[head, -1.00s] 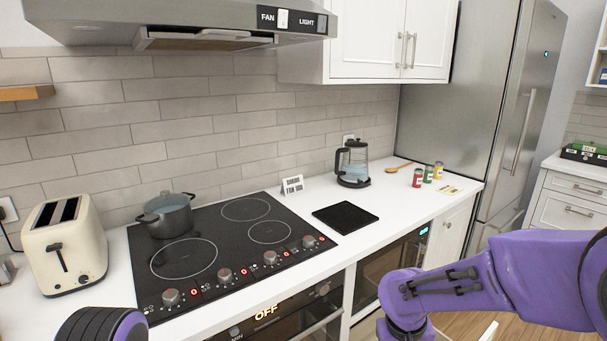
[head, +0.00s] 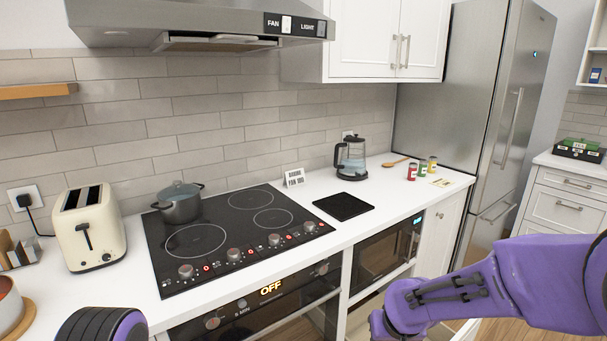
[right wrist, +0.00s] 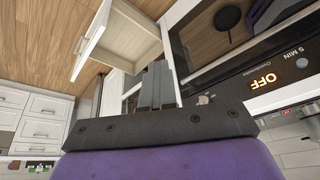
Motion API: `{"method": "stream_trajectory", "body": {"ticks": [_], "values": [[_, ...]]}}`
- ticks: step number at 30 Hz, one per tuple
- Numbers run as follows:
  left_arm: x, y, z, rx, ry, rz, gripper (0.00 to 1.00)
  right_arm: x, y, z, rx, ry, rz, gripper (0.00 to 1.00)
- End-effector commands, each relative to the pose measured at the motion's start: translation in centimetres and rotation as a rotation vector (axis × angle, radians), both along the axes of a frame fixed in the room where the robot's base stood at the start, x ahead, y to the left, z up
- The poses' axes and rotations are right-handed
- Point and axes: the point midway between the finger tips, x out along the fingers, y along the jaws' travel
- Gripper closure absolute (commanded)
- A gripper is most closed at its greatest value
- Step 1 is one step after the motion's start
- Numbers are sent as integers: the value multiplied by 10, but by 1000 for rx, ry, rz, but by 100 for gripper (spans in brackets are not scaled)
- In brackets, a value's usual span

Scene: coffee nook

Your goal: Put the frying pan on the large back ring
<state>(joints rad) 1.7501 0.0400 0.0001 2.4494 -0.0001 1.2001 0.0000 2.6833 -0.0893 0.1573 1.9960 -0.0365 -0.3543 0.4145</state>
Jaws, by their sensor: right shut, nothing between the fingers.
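I see no frying pan for certain in either view. The black cooktop (head: 223,218) has several rings. A lidded grey pot (head: 180,204) stands at its back left and hides whatever ring is under it. The back right ring (head: 250,197) is bare, as are the large front left ring (head: 195,241) and the front right ring (head: 273,218). My right gripper (right wrist: 158,68) is shut and empty in the right wrist view, low in front of the cabinets. It is out of frame in the head view. My left gripper is not in view.
An open, empty-looking drawer (right wrist: 128,42) is near my right gripper. The oven glass (right wrist: 245,32) shows a dark round shape, perhaps a reflection. A toaster (head: 88,228), black mat (head: 343,206), kettle (head: 351,160) and small tins (head: 422,168) stand on the counter.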

Motion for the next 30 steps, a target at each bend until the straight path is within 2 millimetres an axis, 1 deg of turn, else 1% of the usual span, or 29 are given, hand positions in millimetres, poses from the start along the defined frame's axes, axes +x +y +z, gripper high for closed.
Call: {"method": "stream_trajectory", "body": {"ticks": [3,6,8,10,11,12,14,15,17,18,20,21,22,24,26,27,29,30], "values": [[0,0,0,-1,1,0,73,8,2,-6,57,-94,-27,100],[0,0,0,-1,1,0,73,11,0,-20,106,-172,-69,100],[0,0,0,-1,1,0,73,9,-5,-35,135,-218,-108,100],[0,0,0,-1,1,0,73,0,-16,-60,159,-273,-173,100],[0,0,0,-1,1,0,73,-8,-24,-74,164,-294,-210,100],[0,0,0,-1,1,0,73,-23,-36,-96,160,-315,-265,100],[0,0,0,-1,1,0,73,-57,-60,-131,133,-333,-359,100],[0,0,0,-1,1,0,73,-83,-75,-151,102,-333,-413,100],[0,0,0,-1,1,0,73,-126,-96,-177,49,-311,-482,100],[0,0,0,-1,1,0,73,-155,-108,-192,14,-284,-519,100],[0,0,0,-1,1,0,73,-198,-120,-211,-32,-221,-557,100],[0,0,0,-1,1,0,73,-224,-124,-221,-55,-170,-570,100],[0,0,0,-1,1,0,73,-241,-126,-228,-69,-129,-574,100],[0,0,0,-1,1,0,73,-274,-129,-241,-96,-53,-579,100],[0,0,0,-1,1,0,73,-292,-131,-248,-109,-11,-581,100],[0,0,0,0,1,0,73,-300,-130,-251,-114,9,-581,89],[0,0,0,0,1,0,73,-306,-129,-254,-117,22,-580,70],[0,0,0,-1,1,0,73,-307,-129,-254,-118,25,-580,57]]}}
